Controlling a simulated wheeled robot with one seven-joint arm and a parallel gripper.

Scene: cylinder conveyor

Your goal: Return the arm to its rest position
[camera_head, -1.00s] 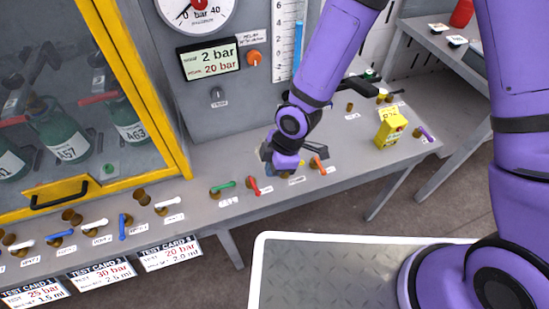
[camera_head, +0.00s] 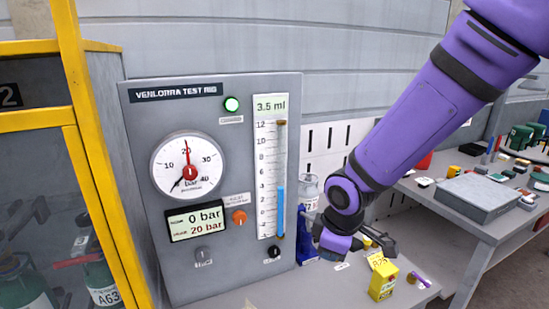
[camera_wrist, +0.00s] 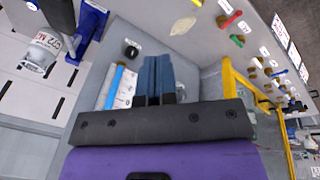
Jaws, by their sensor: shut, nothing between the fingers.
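My purple arm reaches down from the upper right in the head view, and my gripper (camera_head: 380,238) hangs over the right end of the bench, in front of the pegboard. The wrist view shows its two bluish fingers (camera_wrist: 157,75) together and empty. It holds nothing and appears clear of the test rig panel (camera_head: 225,110). Part of the gripper is turned away in the head view.
The yellow box (camera_head: 383,280) stands on the bench below my gripper. A yellow-framed cabinet (camera_head: 88,150) stands at left. A side table with a grey case (camera_head: 468,190) is at right. Colored valve handles, including a red one (camera_wrist: 231,19), show in the wrist view.

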